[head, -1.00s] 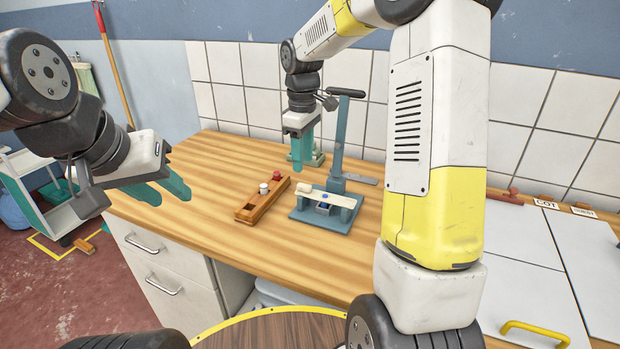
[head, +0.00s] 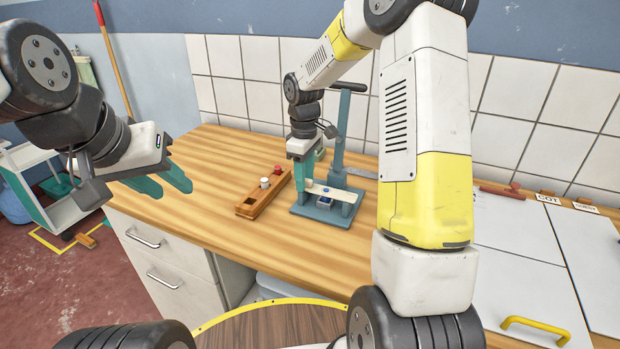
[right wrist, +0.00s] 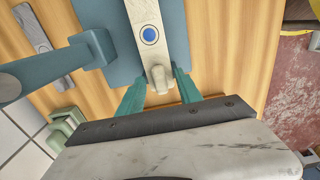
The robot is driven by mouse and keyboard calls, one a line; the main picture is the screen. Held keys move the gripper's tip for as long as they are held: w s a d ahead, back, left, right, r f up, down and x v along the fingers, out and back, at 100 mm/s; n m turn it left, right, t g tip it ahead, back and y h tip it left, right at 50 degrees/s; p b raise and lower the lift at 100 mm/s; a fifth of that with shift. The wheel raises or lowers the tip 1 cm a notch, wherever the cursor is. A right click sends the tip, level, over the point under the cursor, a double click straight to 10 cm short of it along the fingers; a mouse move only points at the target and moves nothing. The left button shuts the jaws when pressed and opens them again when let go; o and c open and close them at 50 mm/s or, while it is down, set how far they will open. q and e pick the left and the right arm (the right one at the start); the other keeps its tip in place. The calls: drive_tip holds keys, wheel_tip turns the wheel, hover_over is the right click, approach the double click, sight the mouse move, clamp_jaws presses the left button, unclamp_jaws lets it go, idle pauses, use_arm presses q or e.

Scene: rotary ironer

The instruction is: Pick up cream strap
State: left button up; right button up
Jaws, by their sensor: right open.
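The cream strap (head: 337,193) lies across the teal press stand (head: 322,213) on the wooden worktop, with a blue round spot on it. It also shows in the right wrist view (right wrist: 146,22), where its rounded cream knob (right wrist: 160,78) is between the fingers. My right gripper (head: 303,183) is open and low at the strap's left end; in the right wrist view the fingers (right wrist: 158,88) stand either side of the knob with gaps. In the head view, the right gripper hides the knob. My left gripper (head: 170,184) is open and empty, over the worktop's left edge.
The stand's upright post (head: 341,130) rises close behind the right gripper. The worktop's left part is clear.

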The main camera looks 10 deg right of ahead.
clamp_jaws()
drive_tip(key=shift+r, duration=0.1)
